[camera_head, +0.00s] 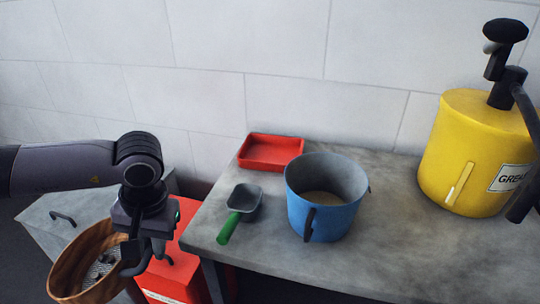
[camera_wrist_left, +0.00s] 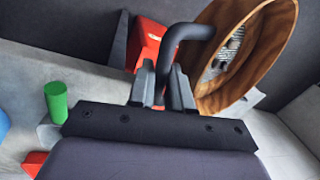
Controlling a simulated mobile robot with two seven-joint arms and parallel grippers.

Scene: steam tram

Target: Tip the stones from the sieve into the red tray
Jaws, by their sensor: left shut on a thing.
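My left gripper (camera_head: 147,250) is shut on the dark curved handle of the round wooden sieve (camera_head: 66,268), held off the left side of the table. The sieve and its handle also show in the left wrist view (camera_wrist_left: 282,52). Small grey pieces, seemingly the stones (camera_head: 100,270), lie inside the sieve, partly hidden by its rim and my gripper. The shallow red tray (camera_head: 271,152) sits on the table's back left corner against the wall. It looks empty and is well right of and beyond the gripper. My right gripper is not in view.
On the table (camera_head: 400,250) stand a blue bucket (camera_head: 322,205), a grey scoop with green handle (camera_head: 228,228) and a yellow grease pump (camera_head: 462,150). A red container (camera_head: 180,270) stands below the table's left edge, near a grey cabinet (camera_head: 50,215).

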